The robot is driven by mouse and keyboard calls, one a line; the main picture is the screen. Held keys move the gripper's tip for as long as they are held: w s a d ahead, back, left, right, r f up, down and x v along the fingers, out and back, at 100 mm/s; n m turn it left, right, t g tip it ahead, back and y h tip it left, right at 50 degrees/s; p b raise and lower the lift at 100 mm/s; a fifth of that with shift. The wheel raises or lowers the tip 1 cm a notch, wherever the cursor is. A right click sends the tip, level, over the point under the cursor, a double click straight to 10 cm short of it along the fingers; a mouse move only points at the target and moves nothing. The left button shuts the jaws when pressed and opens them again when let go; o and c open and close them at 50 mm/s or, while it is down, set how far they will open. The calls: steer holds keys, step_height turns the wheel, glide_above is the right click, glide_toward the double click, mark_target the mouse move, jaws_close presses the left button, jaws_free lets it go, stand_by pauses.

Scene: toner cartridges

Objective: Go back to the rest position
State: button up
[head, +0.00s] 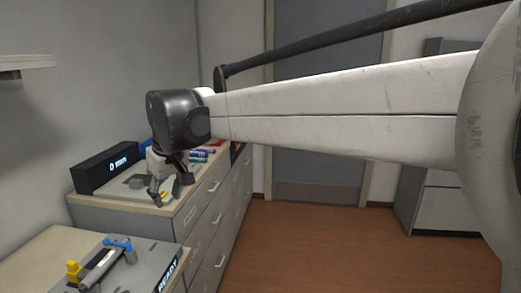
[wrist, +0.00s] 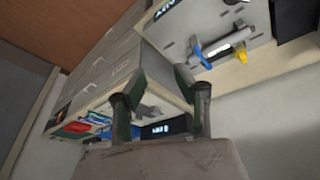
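My gripper (head: 172,192) hangs at the end of my outstretched arm, in front of the far drawer cabinet's top (head: 113,198). In the wrist view my gripper (wrist: 157,82) shows two fingers spread wide apart with nothing between them. A grey toner cartridge (head: 100,268) lies on a grey fixture plate (head: 142,279) marked "READY" on the near bench, with a blue clamp (head: 119,243) and a yellow piece (head: 73,270) by it. The fixture also shows in the wrist view (wrist: 262,22).
Red and blue items (head: 203,153) lie behind my gripper. A wall shelf (head: 28,62) is at upper left. The brown floor (head: 300,235) is clear; a door (head: 325,170) stands beyond.

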steer(key=s+d+r+m+t+p, duration=0.15)
steer(key=s+d, duration=0.25)
steer(key=d, duration=0.8)
steer(key=s+d+m+t, duration=0.1)
steer(key=s+d+m, duration=0.2)
steer(key=d, duration=1)
steer(key=s+d+f+m+t+h, duration=0.1)
steer(key=s+d+f+m, duration=0.1)
steer(key=s+d+f, duration=0.2)
steer(key=s+d+f+m+h+p, duration=0.1)
steer(key=s+d+f+m, duration=0.2)
steer(key=s+d, duration=0.8)
steer(key=shift+d+f+t+h, duration=0.35)
steer(key=shift+d+f, duration=0.5)
steer(key=shift+d, duration=0.4)
